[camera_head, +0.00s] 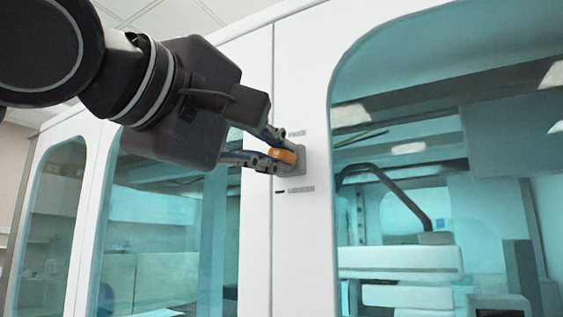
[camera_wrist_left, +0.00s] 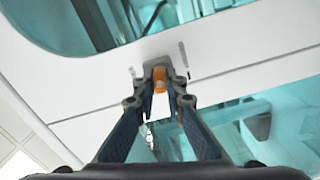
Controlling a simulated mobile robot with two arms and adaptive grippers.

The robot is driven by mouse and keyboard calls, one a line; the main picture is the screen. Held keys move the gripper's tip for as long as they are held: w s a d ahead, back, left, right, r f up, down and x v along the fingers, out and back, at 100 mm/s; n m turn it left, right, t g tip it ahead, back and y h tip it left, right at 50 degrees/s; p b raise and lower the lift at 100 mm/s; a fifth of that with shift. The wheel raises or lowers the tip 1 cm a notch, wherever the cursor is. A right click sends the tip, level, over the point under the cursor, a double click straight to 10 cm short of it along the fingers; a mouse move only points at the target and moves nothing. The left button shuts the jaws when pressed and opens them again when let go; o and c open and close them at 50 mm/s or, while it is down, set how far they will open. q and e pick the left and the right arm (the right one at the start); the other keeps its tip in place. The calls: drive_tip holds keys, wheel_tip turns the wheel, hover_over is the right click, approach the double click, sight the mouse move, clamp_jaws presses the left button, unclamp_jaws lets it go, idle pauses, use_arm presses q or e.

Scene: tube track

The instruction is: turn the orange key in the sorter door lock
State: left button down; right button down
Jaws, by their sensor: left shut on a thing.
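The orange key (camera_head: 283,156) sits at the grey lock plate (camera_head: 298,163) on the white sorter door (camera_head: 304,90). My left gripper (camera_head: 284,152) comes in from the left and is shut on the key, with one finger above and one below it in the head view. In the left wrist view the orange key (camera_wrist_left: 160,80) shows between the two fingertips (camera_wrist_left: 160,84), in front of the lock plate (camera_wrist_left: 157,66). The fingers hide part of the key and lock. My right gripper is not in view.
Small dark labels are printed above and below the lock; the lower label (camera_head: 300,189) has a dark mark beside it. Large teal windows (camera_head: 440,130) fill the door on the right and the panels on the left. Equipment shows behind the glass.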

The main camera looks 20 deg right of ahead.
use_arm(q)
drive_tip(key=shift+n, duration=0.6)
drive_tip(key=shift+f+n+b, duration=0.1)
drive_tip(key=shift+n+b, duration=0.3)
drive_tip(key=shift+b, duration=0.05)
drive_tip(key=c, duration=2.4)
unclamp_jaws()
drive_tip(key=shift+n, duration=0.3)
drive_tip(key=o, duration=0.5)
drive_tip(key=shift+a, duration=0.15)
drive_tip(key=v, duration=1.2)
